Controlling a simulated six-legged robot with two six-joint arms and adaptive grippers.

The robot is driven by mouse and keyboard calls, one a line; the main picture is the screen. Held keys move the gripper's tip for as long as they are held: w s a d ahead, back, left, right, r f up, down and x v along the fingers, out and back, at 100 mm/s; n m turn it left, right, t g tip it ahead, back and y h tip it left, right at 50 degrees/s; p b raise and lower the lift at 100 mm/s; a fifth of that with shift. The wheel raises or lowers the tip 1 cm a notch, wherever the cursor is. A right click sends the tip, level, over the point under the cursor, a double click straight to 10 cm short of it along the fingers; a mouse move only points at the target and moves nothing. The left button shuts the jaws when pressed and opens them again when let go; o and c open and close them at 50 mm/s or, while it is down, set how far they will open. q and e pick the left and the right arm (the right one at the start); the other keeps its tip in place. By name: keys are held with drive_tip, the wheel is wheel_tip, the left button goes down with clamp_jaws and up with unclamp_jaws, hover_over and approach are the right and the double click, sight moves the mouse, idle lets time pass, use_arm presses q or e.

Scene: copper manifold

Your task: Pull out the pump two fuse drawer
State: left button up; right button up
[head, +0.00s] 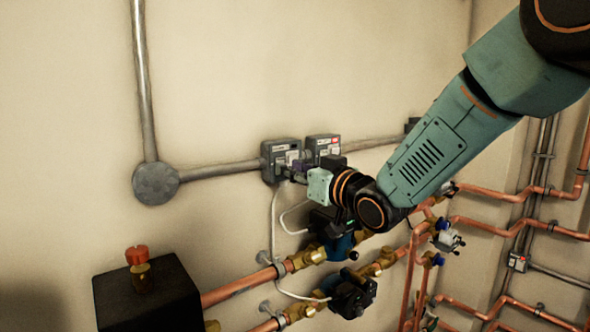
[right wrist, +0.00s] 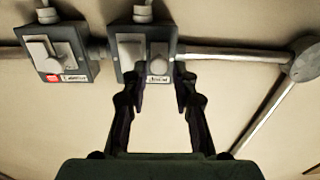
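Two small grey switch boxes are mounted side by side on the wall. The left box (head: 281,150) has no red mark and shows in the right wrist view (right wrist: 127,48), where the picture is turned over. The right box (head: 322,144) has a red mark and also shows in the wrist view (right wrist: 62,50). Their labels are too small to read surely. My right gripper (head: 291,168) is at the front of the left box. In the wrist view its fingers (right wrist: 160,82) are apart, with a small grey block (right wrist: 158,52) framed between the tips. Contact cannot be told. My left gripper is not in view.
A grey conduit (head: 220,171) runs to a round junction box (head: 156,183). Below are copper pipes (head: 240,290), pumps (head: 340,246) and white cables (head: 274,225). A black box with a red-topped valve (head: 137,256) stands lower left.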

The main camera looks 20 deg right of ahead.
drive_tip(key=shift+w+f, duration=0.15)
drive_tip(key=shift+w, duration=0.05)
drive_tip(key=shift+c, duration=2.3)
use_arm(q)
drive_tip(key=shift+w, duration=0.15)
use_arm(e)
clamp_jaws()
drive_tip(key=shift+f, duration=0.1)
